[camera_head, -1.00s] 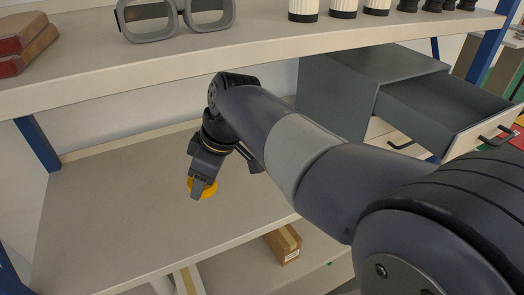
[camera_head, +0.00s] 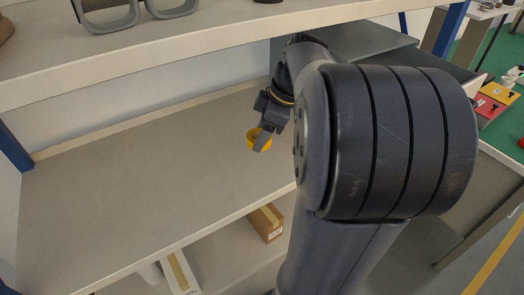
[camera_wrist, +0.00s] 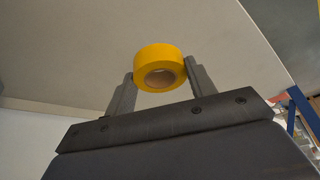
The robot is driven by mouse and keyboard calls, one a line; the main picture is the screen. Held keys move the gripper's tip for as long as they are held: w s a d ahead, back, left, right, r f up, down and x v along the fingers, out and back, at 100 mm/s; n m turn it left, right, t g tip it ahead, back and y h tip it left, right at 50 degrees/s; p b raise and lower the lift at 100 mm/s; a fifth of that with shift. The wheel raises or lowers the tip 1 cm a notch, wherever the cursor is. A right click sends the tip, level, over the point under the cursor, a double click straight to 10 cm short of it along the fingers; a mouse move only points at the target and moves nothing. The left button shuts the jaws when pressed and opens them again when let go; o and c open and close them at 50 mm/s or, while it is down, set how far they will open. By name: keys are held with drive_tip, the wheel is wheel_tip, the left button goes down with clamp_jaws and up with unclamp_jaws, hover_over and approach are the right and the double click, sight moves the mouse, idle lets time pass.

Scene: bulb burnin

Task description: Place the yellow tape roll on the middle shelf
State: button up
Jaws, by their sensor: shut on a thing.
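The yellow tape roll (camera_head: 259,140) is between the fingers of my gripper (camera_head: 262,137), above the right part of the middle shelf (camera_head: 130,190) in the head view. In the wrist view the roll (camera_wrist: 160,68) sits between the two grey fingertips of my gripper (camera_wrist: 160,82), with its brown core showing. My gripper is shut on it. In the head view I cannot tell how far the roll is from the shelf surface. My arm hides the shelf's right end.
The upper shelf (camera_head: 180,45) runs above, with goggles (camera_head: 125,12) on it. A cardboard box (camera_head: 266,222) lies on a lower level. A grey drawer cabinet (camera_head: 350,40) stands behind my arm. The middle shelf's left and centre are bare.

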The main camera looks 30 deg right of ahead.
sight(257, 163)
drive_tip(key=f, duration=0.6)
drive_tip(key=shift+a+f+b, duration=0.15)
drive_tip(key=shift+a+b, duration=0.05)
drive_tip(key=shift+b, duration=0.1)
drive_tip(key=shift+d+f, duration=0.2)
drive_tip(key=shift+f, duration=0.1)
drive_tip(key=shift+f, duration=0.2)
drive_tip(key=o, duration=1)
drive_tip(key=shift+r, duration=0.1)
drive_tip(key=shift+c, duration=0.2)
drive_tip(key=v, duration=0.7)
drive_tip(key=shift+r+p, duration=0.35)
drive_tip(key=shift+p, duration=0.05)
drive_tip(key=shift+d, duration=0.1)
